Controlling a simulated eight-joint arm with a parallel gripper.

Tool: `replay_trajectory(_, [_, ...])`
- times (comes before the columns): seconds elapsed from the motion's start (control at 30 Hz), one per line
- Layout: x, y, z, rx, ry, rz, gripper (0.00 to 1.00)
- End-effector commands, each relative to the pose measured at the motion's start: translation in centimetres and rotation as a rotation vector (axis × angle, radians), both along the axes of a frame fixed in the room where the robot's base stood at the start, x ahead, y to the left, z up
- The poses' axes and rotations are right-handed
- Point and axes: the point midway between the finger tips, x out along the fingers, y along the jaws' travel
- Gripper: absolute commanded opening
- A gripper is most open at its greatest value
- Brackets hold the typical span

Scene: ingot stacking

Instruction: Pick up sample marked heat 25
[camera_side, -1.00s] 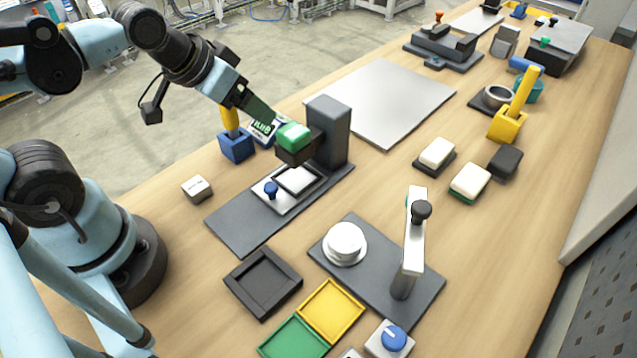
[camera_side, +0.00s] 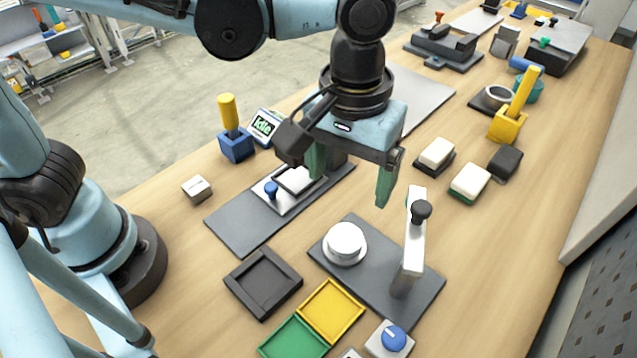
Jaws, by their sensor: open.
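A small silvery block (camera_side: 197,188) with dark marking on its top lies on the wooden bench at the left. The marking is too small to read, so I cannot tell whether it says heat 25. My gripper (camera_side: 348,191) points down over the middle of the bench, its two green fingers wide apart with nothing between them. It is well to the right of the block, above the area between the press-like device and the round white disc.
A dark base plate (camera_side: 238,222) carries a blue-knobbed slide; my arm hides much of its column. A white disc (camera_side: 345,242) and a white lever post (camera_side: 413,250) stand nearby. A black tray (camera_side: 262,284), yellow tray (camera_side: 331,309) and green tray (camera_side: 292,339) lie in front.

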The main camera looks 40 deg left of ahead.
Motion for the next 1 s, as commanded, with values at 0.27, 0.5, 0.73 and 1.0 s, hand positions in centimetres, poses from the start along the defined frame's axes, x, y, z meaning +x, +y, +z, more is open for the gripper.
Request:
replay_trajectory(0.27, [-0.4, -0.9, -2.0, 0.015, 0.018, 0.012, 0.86])
replay_trajectory(0.5, [-0.4, -0.9, -5.5, 0.014, 0.017, 0.011, 0.86])
replay_trajectory(0.73, [-0.4, -0.9, -7.0, 0.013, 0.017, 0.011, 0.86])
replay_trajectory(1.0, [-0.6, -0.9, -9.4, 0.013, 0.017, 0.011, 0.86])
